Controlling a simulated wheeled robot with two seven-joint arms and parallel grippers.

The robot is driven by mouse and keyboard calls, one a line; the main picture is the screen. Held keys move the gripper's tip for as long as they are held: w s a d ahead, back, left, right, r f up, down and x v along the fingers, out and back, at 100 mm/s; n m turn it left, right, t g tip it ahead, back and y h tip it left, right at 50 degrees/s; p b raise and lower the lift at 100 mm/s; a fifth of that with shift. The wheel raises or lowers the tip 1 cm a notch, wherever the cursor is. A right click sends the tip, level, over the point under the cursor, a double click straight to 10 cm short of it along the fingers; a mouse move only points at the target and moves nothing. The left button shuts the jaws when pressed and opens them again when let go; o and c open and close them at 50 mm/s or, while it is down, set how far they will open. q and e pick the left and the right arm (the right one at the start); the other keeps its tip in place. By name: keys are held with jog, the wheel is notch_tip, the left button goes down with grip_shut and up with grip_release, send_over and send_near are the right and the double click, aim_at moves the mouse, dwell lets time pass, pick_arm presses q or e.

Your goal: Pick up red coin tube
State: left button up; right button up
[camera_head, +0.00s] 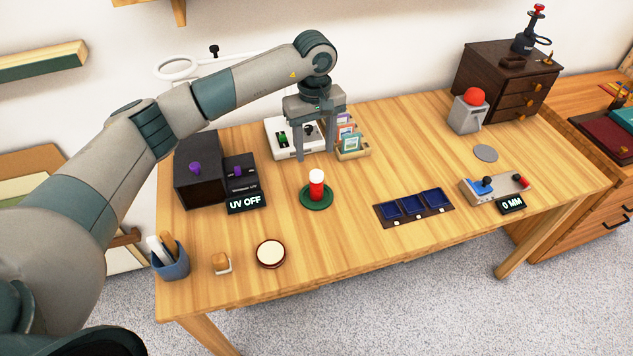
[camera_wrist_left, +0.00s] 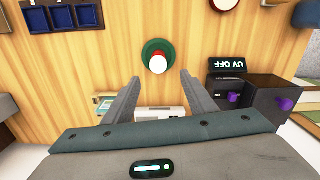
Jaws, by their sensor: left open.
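The red coin tube (camera_head: 317,187) has a white top and stands upright on a round green base on the wooden table. In the left wrist view its white top (camera_wrist_left: 157,63) shows from above, on the green base, just beyond the fingertips. My left gripper (camera_head: 315,158) is open and empty. It points down above the table, behind the tube and apart from it. In the left wrist view the two fingers of my left gripper (camera_wrist_left: 163,78) are spread wide. My right gripper is not in view.
A black box (camera_head: 199,170) with a "UV OFF" display stands left of the tube. A card holder (camera_head: 352,152) and a white switch box (camera_head: 281,125) are close behind. A tray with blue compartments (camera_head: 413,208) lies to the right. A round dish (camera_head: 271,253) is in front.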

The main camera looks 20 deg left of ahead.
aim_at(316, 174)
pick_arm(q)
notch_tip(316, 174, down, 4)
jog(key=shift+r+p, duration=0.1)
jog(key=shift+p, duration=0.55)
jog(key=shift+f, duration=0.5)
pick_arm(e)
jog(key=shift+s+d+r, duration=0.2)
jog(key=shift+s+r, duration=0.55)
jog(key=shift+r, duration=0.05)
pick_arm(q)
jog(key=shift+d+f+p, duration=0.2)
jog(key=shift+f+p, duration=0.55)
jog(key=shift+p, duration=0.15)
notch_tip(316, 174, down, 3)
jog(key=shift+p, duration=0.7)
jog(key=shift+f, duration=0.35)
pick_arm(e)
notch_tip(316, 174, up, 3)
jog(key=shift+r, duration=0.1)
pick_arm(q)
jog(key=c, duration=1.2)
jog(key=shift+r, duration=0.15)
